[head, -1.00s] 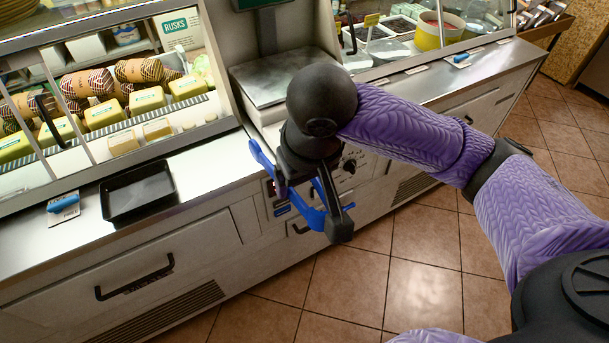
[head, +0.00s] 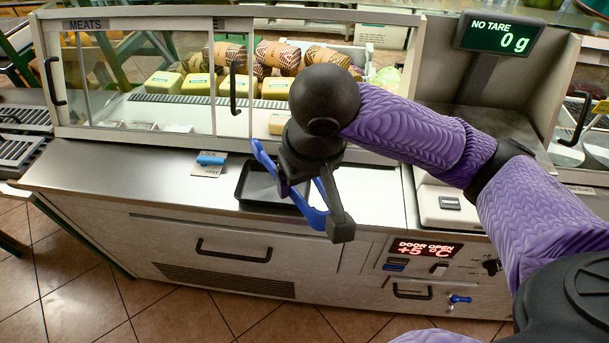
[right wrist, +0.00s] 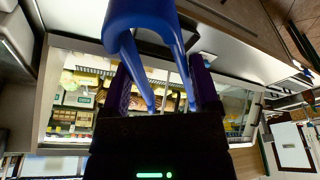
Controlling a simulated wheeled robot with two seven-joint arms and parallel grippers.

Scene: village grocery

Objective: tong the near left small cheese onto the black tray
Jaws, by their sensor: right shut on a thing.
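A black tray (head: 250,188) lies empty on the steel counter, partly hidden behind the tongs and gripper. One small pale cheese (head: 278,124) shows in the case, just right of the glass door's edge. Other small cheeses are hidden by my arm or hard to tell, so I cannot tell which is the near left one. My left gripper is not in view.
The glass case (head: 150,80) has a sliding door with a dark handle (head: 233,87); it looks open right of it. Larger yellow cheeses (head: 197,84) and patterned sausages (head: 278,53) stand behind. A scale display (head: 500,36) stands right.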

